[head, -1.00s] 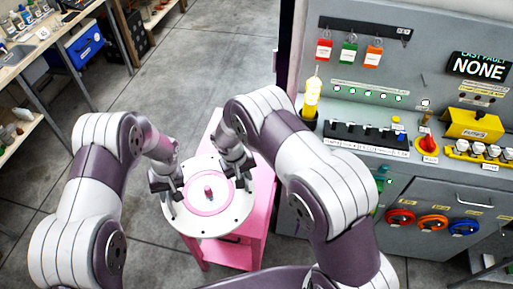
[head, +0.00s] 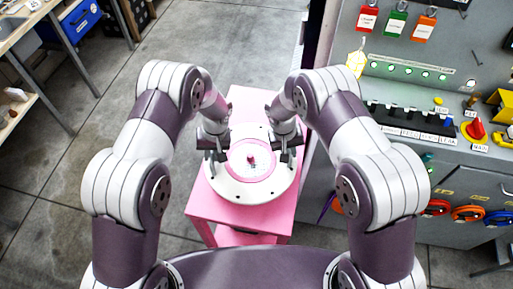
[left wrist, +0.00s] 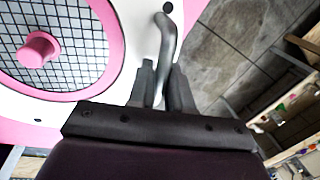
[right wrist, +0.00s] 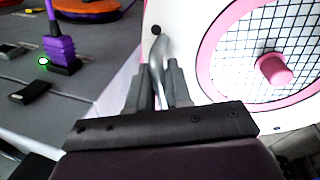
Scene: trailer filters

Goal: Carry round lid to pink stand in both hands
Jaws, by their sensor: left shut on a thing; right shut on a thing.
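The round lid (head: 231,188) is a white disc with a pink ring, a mesh centre and a pink knob. In the head view it is over the pink stand (head: 205,206); I cannot tell whether it touches the top. My left gripper (head: 215,157) is shut on the lid's left metal handle, which shows in the left wrist view (left wrist: 165,50). My right gripper (head: 287,157) is shut on the right handle, which shows in the right wrist view (right wrist: 158,65). The lid looks about level. Part of the stand is hidden under it.
A grey control panel (head: 400,150) with switches, knobs and hanging tags stands close on the right. A workbench (head: 22,40) with a blue bin (head: 70,20) is at the far left. The concrete floor (head: 90,125) on the left is clear.

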